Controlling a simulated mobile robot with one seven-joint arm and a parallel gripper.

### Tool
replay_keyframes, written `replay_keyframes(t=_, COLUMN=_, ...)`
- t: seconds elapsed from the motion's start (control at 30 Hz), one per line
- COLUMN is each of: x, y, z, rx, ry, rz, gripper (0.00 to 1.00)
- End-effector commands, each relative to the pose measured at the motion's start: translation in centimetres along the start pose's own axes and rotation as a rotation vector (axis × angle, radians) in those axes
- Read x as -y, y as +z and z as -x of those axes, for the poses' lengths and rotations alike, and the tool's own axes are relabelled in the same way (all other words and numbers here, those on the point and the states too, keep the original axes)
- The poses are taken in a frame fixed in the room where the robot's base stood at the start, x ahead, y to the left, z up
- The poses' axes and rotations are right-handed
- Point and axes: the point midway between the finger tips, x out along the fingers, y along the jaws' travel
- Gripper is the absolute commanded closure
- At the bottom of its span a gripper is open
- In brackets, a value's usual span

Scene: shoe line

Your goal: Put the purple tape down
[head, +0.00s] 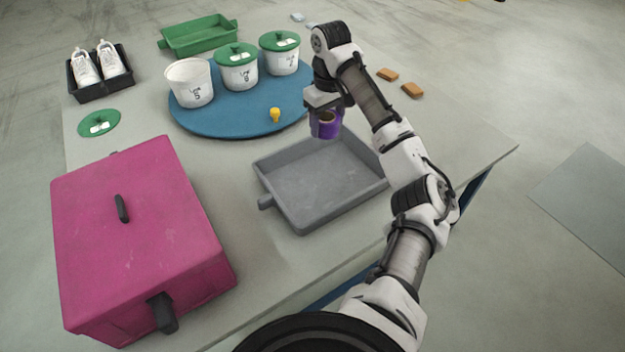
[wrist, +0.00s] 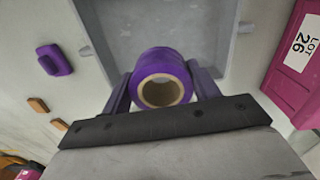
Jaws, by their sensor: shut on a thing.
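The purple tape (head: 327,128) is a roll with a tan core. My gripper (head: 325,112) is shut on it, and the roll hangs over the far edge of the grey tray (head: 265,166) in the head view. In the wrist view the roll (wrist: 160,58) sits between the two fingers of my gripper (wrist: 162,82), its open core facing the camera. The grey tray (wrist: 232,45) shows empty beyond it. The exact height of the roll above the tray is hard to tell.
A pink box (head: 130,220) stands left of the tray. A blue round board (head: 215,125) holds white tubs (head: 190,85) and a yellow piece (head: 275,115). Orange blocks (head: 412,90) lie right of my arm. A purple block (wrist: 55,61) lies beside the tray.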

Motion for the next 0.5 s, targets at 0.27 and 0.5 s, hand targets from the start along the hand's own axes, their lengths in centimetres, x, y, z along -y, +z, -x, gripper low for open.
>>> replay_keyframes(t=0.27, x=0.0, y=0.1, z=-4.0, rx=0.002, ry=-0.004, rz=-0.002, gripper=0.63)
replay_keyframes(t=0.5, x=0.0, y=0.1, z=-10.3, rx=0.004, ry=-0.002, rz=-0.002, gripper=0.63)
